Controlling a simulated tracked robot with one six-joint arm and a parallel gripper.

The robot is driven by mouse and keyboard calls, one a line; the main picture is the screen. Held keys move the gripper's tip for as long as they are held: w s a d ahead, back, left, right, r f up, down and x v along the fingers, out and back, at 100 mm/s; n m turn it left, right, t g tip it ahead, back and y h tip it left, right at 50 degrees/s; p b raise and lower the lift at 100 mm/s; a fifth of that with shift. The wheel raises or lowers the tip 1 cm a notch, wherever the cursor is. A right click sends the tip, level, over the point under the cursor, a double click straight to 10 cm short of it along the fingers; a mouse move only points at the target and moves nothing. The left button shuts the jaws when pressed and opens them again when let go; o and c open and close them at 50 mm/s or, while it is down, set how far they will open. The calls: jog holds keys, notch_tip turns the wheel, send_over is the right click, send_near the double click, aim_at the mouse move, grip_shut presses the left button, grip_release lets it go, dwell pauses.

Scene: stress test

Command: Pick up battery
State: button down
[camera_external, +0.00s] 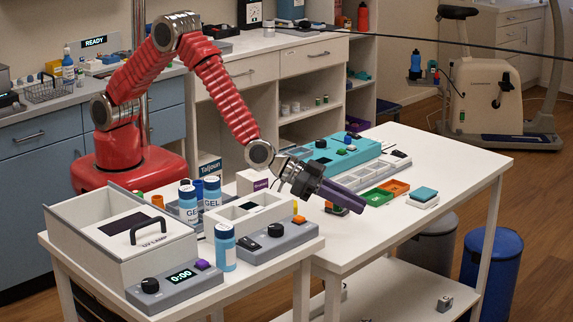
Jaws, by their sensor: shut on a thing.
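My gripper (358,208) is at the end of my red arm, over the left part of the right-hand white table (440,172). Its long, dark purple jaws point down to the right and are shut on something. The held thing is small or hidden by the jaws, and I cannot make out its shape. I cannot pick out a battery for certain in this view. A small dark item (334,210) with a bit of red and green shows just under the jaws; I cannot tell if they touch it.
A teal device (322,155) with knobs lies behind my gripper. Green (377,197) and orange (396,187) trays and a white-and-teal block (425,195) are to its right. On the left table stand a grey box (120,225), blue gel bottles (225,247) and a grey unit (280,240).

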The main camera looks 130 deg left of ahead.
jog(key=shift+r, duration=1.05)
jog(key=shift+a, duration=0.1)
